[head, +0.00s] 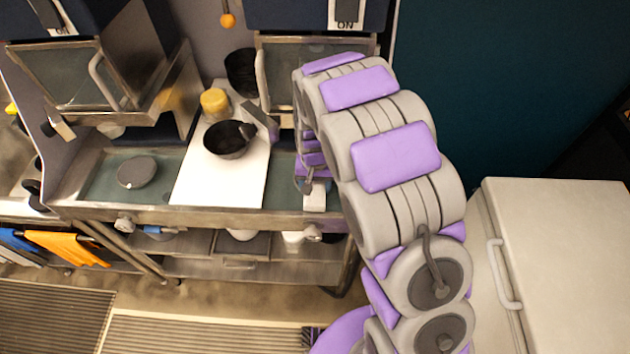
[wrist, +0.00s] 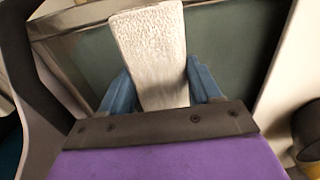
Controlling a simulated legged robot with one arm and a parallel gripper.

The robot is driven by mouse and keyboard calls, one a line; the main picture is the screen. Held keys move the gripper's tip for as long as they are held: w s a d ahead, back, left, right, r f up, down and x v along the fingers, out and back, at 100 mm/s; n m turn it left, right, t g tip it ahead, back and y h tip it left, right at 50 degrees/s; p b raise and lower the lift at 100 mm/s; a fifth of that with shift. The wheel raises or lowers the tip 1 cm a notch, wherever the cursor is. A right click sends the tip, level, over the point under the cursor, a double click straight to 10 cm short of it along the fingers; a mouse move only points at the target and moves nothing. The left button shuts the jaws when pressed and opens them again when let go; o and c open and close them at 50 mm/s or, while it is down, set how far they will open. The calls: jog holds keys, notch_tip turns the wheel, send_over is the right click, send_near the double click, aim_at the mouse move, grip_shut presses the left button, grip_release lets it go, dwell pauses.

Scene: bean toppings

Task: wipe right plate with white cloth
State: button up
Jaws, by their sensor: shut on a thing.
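My gripper (head: 309,180) reaches down at the right end of the metal counter. In the wrist view its blue fingers (wrist: 162,85) are shut on the white cloth (wrist: 152,45), a thick textured block. The white cloth (head: 315,198) also shows below my gripper in the head view, near the counter's front edge. The right plate (head: 281,183) is a dark greenish surface, partly hidden by my arm. It lies under and around the cloth in the wrist view (wrist: 231,50). I cannot tell whether the cloth touches it.
A white board (head: 205,185) left of the right plate carries a black bowl (head: 228,147) and a yellow container (head: 215,103). The left plate (head: 100,190) holds a grey round object (head: 137,172). An open press lid (head: 275,75) stands behind. A white cabinet (head: 565,240) is at right.

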jog(key=shift+s+d+f+g, duration=0.2)
jog(key=shift+s+f+g, duration=0.15)
jog(key=shift+s, duration=0.25)
jog(key=shift+r, duration=0.3)
jog(key=shift+w+a+r+p, duration=0.1)
jog(key=shift+r+p, duration=0.1)
jog(key=shift+r, duration=0.5)
jog(key=shift+w+a+r+p, duration=0.1)
jog(key=shift+r+p, duration=0.1)
jog(key=shift+r, duration=0.5)
jog(key=shift+s+a+r+b, duration=0.1)
jog(key=shift+s+r, duration=0.25)
jog(key=shift+s, duration=1.1)
jog(key=shift+s+d+r+b, duration=0.1)
jog(key=shift+s+r, duration=0.2)
jog(key=shift+s, duration=1.15)
jog(key=shift+s+a+r+b, duration=0.1)
jog(key=shift+s+r, duration=0.25)
jog(key=shift+s, duration=1.1)
